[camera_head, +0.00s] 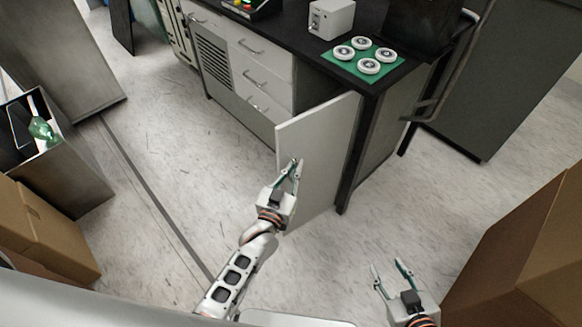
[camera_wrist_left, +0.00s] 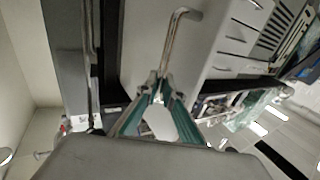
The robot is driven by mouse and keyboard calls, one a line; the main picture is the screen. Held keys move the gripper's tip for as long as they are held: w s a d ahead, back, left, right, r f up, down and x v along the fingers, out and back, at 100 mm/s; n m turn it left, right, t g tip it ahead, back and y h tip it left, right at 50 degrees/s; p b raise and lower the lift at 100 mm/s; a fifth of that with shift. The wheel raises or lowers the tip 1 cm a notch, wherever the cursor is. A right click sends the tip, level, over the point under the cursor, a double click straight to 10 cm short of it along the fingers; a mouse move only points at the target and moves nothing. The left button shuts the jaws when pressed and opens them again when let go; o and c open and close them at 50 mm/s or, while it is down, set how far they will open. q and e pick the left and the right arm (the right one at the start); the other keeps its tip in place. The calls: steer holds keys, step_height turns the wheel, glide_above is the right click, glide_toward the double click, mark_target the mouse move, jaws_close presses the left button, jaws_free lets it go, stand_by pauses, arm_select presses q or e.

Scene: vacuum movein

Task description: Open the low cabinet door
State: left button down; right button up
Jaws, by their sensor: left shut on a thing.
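The low cabinet door (camera_head: 322,150) is a light grey panel at the right end of the drawer cabinet. It stands swung out from the cabinet front. My left gripper (camera_head: 291,168) is at the door's handle side. In the left wrist view its fingers (camera_wrist_left: 158,95) are shut on the metal bar handle (camera_wrist_left: 172,50), near one end of the bar. My right gripper (camera_head: 391,275) is open and empty at lower right, apart from the cabinet. The inside of the cabinet is mostly hidden behind the door.
The cabinet has several drawers (camera_head: 262,75) left of the door. On its dark top are a green mat (camera_head: 340,58) with white round parts and a white box (camera_head: 331,17). Cardboard boxes (camera_head: 40,235) stand at left and right (camera_head: 520,250). The floor before the cabinet is clear.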

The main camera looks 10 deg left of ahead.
arm_select(q)
steer(key=shift+f, duration=0.1)
arm_select(e)
steer(key=shift+s+f, duration=0.45)
steer(key=shift+s, duration=0.05)
arm_select(q)
steer(key=c, duration=2.5)
jaws_free()
steer(key=shift+s, duration=0.15)
steer(key=v, duration=1.1)
steer(key=shift+s+a, duration=0.1)
steer(key=shift+s, duration=0.3)
arm_select(e)
steer(key=shift+w+r, duration=0.15)
steer(key=shift+w, duration=0.05)
